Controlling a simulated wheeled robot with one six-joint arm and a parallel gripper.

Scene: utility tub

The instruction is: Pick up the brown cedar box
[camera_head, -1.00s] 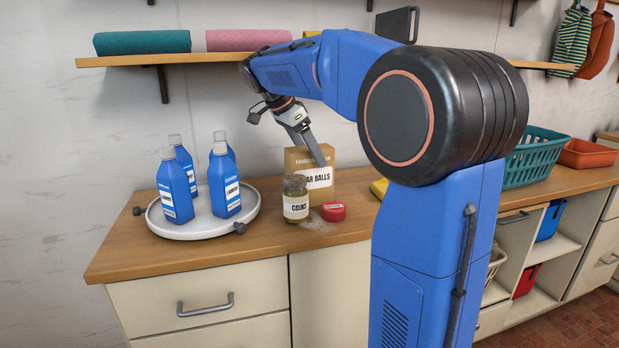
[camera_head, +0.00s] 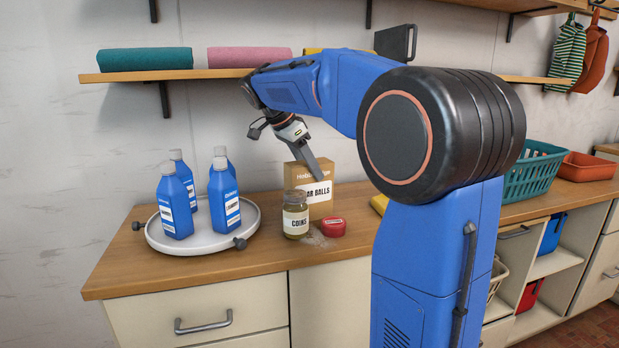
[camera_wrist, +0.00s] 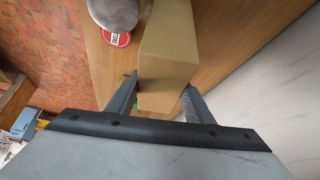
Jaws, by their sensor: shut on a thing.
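The brown cedar box (camera_head: 319,173), labelled in part "AR BALLS", is upright at the back of the wooden counter, behind the coin jar. My gripper (camera_head: 313,163) reaches down onto its top from the upper left. In the wrist view the box (camera_wrist: 167,45) lies between the two fingers of my gripper (camera_wrist: 162,86), one on each side, and they are shut on it. The jar hides the box's lower left part. I cannot tell whether its base is clear of the counter.
The glass coin jar (camera_head: 296,220) and a red tin (camera_head: 333,227) stand close in front of the box. A round white tray (camera_head: 207,240) with several blue bottles is to the left. A shelf (camera_head: 185,75) runs above. A teal basket (camera_head: 530,175) is to the right.

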